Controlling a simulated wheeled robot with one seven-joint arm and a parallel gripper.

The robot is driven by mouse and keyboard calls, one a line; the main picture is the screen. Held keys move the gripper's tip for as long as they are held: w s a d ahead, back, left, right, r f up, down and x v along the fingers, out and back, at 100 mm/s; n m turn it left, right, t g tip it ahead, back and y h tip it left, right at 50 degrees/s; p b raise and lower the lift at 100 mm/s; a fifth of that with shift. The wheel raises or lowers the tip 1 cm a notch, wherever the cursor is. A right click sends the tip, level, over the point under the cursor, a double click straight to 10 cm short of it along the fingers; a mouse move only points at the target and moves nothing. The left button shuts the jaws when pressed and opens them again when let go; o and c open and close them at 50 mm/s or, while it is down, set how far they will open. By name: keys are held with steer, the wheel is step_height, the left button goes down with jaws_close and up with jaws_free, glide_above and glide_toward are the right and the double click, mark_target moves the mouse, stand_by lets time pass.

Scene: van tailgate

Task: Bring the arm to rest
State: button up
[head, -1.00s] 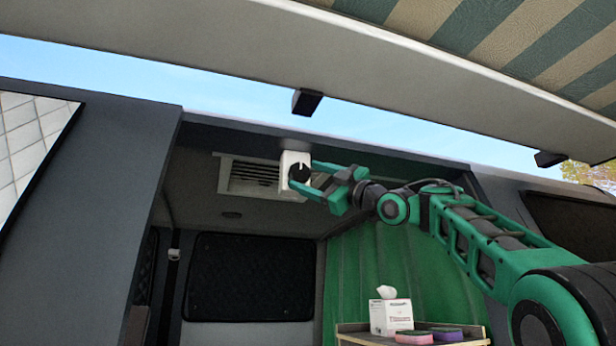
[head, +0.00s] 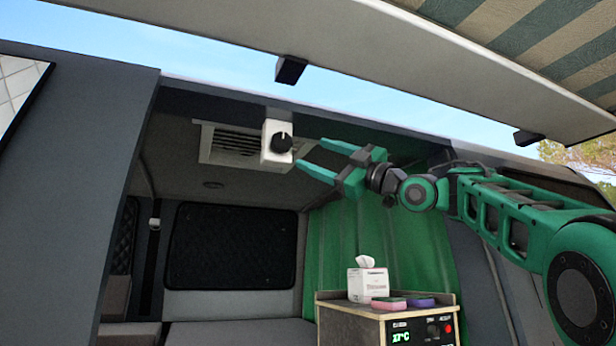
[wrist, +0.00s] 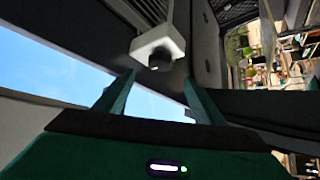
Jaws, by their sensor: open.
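My gripper (head: 309,158) is green and open, with nothing between its fingers. It is held up at the top of the van's opening, just right of a white box with a black knob (head: 278,143). A gap shows between the fingertips and the knob in the head view. In the wrist view the white box (wrist: 157,42) is ahead of my spread fingers (wrist: 158,85), and the knob faces me. My arm reaches in from the right.
A white vent (head: 232,147) is in the ceiling behind the box. Below stand a cabinet (head: 345,303) with a digital display, a tissue box (head: 367,284), a pink sponge (head: 388,303) and a purple one (head: 420,300). A green curtain (head: 400,245) hangs behind. An awning (head: 400,60) is overhead.

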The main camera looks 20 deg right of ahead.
steer(key=shift+f, duration=0.1)
steer(key=w+d+f+m+g+h, duration=0.15)
steer(key=d+f+m+h, duration=0.25)
steer(key=f, duration=0.5)
steer(key=w+d+f+m+h, duration=0.2)
steer(key=d+f+m+h, duration=0.25)
steer(key=f, duration=0.45)
steer(key=w+d+f+m+g+h, duration=0.1)
steer(key=w+d+f+m+h, duration=0.25)
steer(key=f, duration=0.55)
steer(key=s+d+f+m+g+h, duration=0.1)
steer(key=s+d+f+m+g, duration=0.2)
steer(key=f, duration=0.7)
steer(key=s+f+m+g+h, duration=0.1)
steer(key=s+f+m+g, duration=0.3)
steer(key=f, duration=0.6)
steer(key=s+a+f+m+g, duration=0.1)
steer(key=s+f+m+g, duration=0.2)
steer(key=s+f, duration=1)
steer(key=s+a+f+m+g, duration=0.2)
steer(key=s+f+g, duration=0.5)
steer(key=s+f, duration=0.6)
steer(key=s, duration=0.5)
steer(key=shift+a+f+m, duration=0.15)
steer(key=shift+f+m, duration=0.05)
steer(key=shift+m, duration=0.2)
